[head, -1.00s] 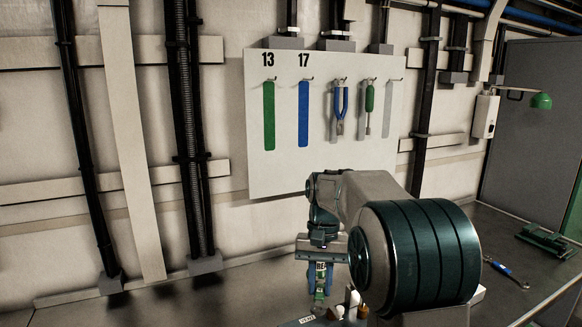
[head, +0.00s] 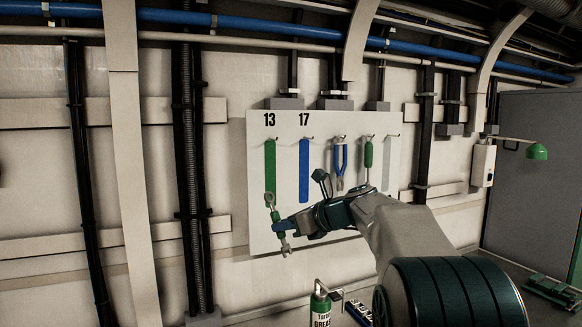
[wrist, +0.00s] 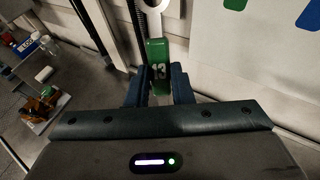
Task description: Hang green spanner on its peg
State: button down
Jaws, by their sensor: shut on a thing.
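The green spanner (head: 276,215) is in my gripper (head: 278,226), held by its green handle. Its ring end points up and its other end down, with a slight tilt. In the wrist view, the handle (wrist: 158,48) marked 13 stands between my gripper's two fingers (wrist: 158,88), and the ring is cut off by the top edge. The pale pegboard (head: 256,225) has a green outline (head: 270,165) under number 13, with a peg (head: 270,139) at its top. The spanner's ring overlaps the outline's lower end in the head view, below the peg; its gap from the board is unclear.
A blue outline (head: 304,172) under 17 is bare. Blue-handled pliers (head: 339,160) and a green-handled screwdriver (head: 368,155) hang to the right. A green grease bottle (head: 320,305) and a blue spanner (head: 358,311) are on the bench below.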

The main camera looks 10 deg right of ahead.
jog(key=w+d+r+m+t+h+p, duration=0.1)
jog(key=w+r+m+t+h, duration=0.1)
jog(key=r+m+t+h, duration=0.3)
jog(key=w+d+r+m+t+p, duration=0.1)
jog(key=w+r+t, duration=0.1)
jog(key=r, duration=0.4)
jog(key=shift+t+h, duration=0.3)
jog(key=shift+w+a+p, duration=0.3)
jog(key=shift+w+p, duration=0.05)
jog(key=shift+w, duration=1.25)
jog(key=shift+w+a+p, duration=0.25)
jog(key=shift+w+p, duration=0.05)
jog(key=shift+w, duration=1.25)
jog(key=shift+w+a+p, duration=0.3)
jog(key=shift+w+p, duration=0.05)
jog(key=shift+w, duration=1.25)
jog(key=c, duration=1.2)
grip_release()
